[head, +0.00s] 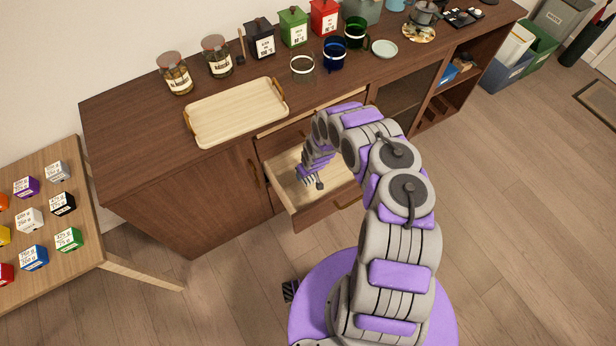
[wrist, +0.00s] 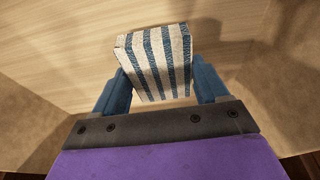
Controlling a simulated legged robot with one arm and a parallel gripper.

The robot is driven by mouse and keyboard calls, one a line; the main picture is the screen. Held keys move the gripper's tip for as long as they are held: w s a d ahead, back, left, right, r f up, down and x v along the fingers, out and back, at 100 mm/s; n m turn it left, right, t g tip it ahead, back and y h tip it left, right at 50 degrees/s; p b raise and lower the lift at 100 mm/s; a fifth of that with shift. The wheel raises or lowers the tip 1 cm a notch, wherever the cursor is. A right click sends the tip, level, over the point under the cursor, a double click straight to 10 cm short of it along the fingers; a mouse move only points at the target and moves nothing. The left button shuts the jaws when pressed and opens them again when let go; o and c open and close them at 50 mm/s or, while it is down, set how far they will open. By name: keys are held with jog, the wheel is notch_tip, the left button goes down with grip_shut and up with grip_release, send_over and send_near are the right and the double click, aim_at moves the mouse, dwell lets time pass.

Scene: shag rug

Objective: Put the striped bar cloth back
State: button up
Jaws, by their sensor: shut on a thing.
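The striped bar cloth (wrist: 155,62) is a folded block with blue and cream stripes. In the wrist view it sits between the two blue fingers of my gripper (wrist: 158,88), which is shut on it. In the head view my gripper (head: 313,184) is over or inside the open drawer (head: 288,190) of the dark wood sideboard. The pale wooden drawer floor lies beyond the cloth in the wrist view. I cannot tell whether the cloth touches that floor. In the head view the cloth is mostly hidden by my arm.
A pale wooden tray (head: 237,112), jars (head: 175,74), canisters (head: 293,27) and glasses (head: 303,68) stand on the sideboard top (head: 130,110). A low table (head: 85,235) with several coloured boxes is at the left. The floor (head: 520,220) at the right is clear.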

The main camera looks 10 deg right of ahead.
notch_tip(320, 180, down, 4)
jog(key=shift+r+b, duration=0.25)
jog(key=shift+b, duration=0.45)
jog(key=shift+r, duration=0.1)
jog(key=o, duration=0.9)
jog(key=shift+o, duration=0.2)
jog(key=p+v, duration=0.8)
jog(key=v, duration=0.4)
